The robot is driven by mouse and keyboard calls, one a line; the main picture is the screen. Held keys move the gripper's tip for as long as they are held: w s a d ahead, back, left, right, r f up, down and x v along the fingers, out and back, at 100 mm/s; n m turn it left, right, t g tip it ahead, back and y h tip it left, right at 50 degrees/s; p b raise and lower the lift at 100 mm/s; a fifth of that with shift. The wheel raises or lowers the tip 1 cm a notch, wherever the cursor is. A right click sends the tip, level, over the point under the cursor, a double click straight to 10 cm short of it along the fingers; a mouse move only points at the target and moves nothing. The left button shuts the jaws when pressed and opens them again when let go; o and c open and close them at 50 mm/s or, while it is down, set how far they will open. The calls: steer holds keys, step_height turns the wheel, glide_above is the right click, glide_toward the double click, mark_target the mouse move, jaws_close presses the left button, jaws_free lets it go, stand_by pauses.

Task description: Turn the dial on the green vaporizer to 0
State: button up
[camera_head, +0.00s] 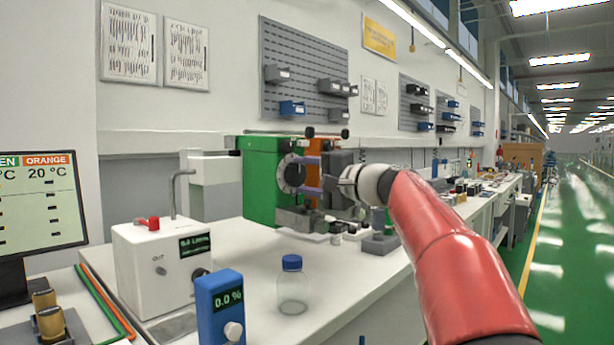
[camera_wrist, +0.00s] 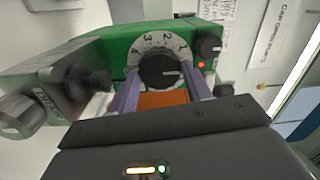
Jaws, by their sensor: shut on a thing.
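The green vaporizer (camera_head: 258,178) stands on the white bench, and its green housing (camera_wrist: 100,48) fills the back of the wrist view. Its dial has a dark round knob (camera_wrist: 158,72) in a pale ring with the numerals 1, 2, 3 and 4 showing. A white mark on the knob points right, below the 1; I cannot read a 0. In the head view the dial (camera_head: 291,173) faces my gripper (camera_head: 312,180). My gripper's two purple fingers (camera_wrist: 160,78) are shut on the knob, one on each side. The lower part of the ring is hidden.
An orange vaporizer (camera_head: 316,150) stands close beside the green one. A smaller black knob (camera_wrist: 210,46) and a red light (camera_wrist: 201,65) lie right of the dial. A blue-capped bottle (camera_head: 292,288), a white box (camera_head: 160,265) and a blue meter (camera_head: 219,305) stand on the front bench.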

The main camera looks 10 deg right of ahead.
stand_by(0.3)
steer(key=o, duration=1)
steer(key=shift+c, duration=0.2)
steer(key=b+v, duration=0.2)
steer(key=v, duration=0.6)
steer(key=shift+w, duration=0.1)
